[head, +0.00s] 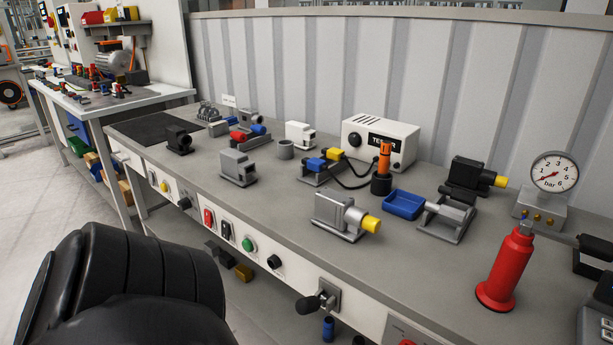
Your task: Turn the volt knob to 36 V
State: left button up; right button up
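The bench's white front panel (158,199) carries several controls. One black knob (185,203) sits on its left part, and another black knob (274,262) sits right of the green button. I cannot tell which of them is the volt knob; no volt scale or pointer is readable. The white tester box (405,148) on the bench top also has a dark round part on its front. Neither gripper can be made out in the head view.
Between the knobs are red (209,217) and black (226,230) switches and a green button (248,245). A black lever (313,303) sticks out farther right. Motors and parts crowd the bench top (285,215). A red bottle (505,270) and pressure gauge (554,172) stand right.

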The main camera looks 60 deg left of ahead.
aim_at(185, 204)
jog(key=u, duration=2.35)
jog(key=k, duration=0.35)
jog(key=u, duration=0.3)
jog(key=i, duration=0.45)
jog(key=u, duration=1)
jog(key=k, duration=1.3)
jog(key=u, duration=1.1)
jog(key=i, duration=2.05)
jog(key=z, duration=0.5)
jog(key=i, duration=2.45)
jog(key=z, duration=2.25)
jog(key=i, duration=1.05)
jog(key=z, duration=0.9)
